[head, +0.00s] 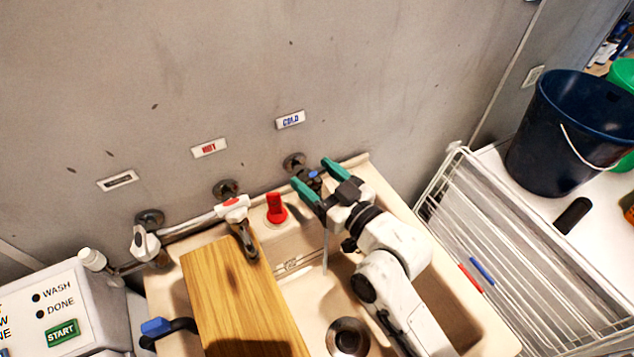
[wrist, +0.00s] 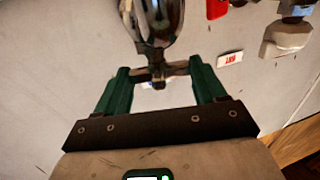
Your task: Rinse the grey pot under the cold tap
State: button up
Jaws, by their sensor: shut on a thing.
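The cold tap (head: 313,176) is on the wall under the blue COLD label (head: 290,120). My gripper (head: 320,177) is at this tap, its green fingers on either side. In the wrist view, the fingers of my gripper (wrist: 162,84) are shut on the tap's cross-shaped handle (wrist: 158,70), with the shiny tap body above it. A thin pale streak, which looks like running water (head: 325,250), drops below the tap into the beige sink (head: 380,178). The grey pot shows in neither view; my arm hides part of the basin.
A wooden board (head: 240,290) covers the sink's left part. The hot tap (head: 235,208) and a red piece (head: 276,208) stand left of my gripper. A white wire rack (head: 510,260) and a dark blue bucket (head: 570,135) are right. A START-button machine (head: 65,315) is left.

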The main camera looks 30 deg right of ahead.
jog(key=shift+d+f+y+b, duration=0.15)
jog(key=shift+f+y+b, duration=0.25)
jog(key=shift+b, duration=0.4)
jog(key=shift+r+n+g, duration=0.2)
jog(key=shift+n+g, duration=0.1)
jog(key=shift+n, duration=0.1)
jog(key=o, duration=1)
jog(key=shift+r, duration=0.2)
jog(key=shift+o, duration=0.2)
jog(key=b+v, duration=0.3)
jog(key=v, duration=0.7)
jog(key=shift+s+d, duration=0.2)
jog(key=shift+s, duration=0.15)
jog(key=shift+f, duration=0.15)
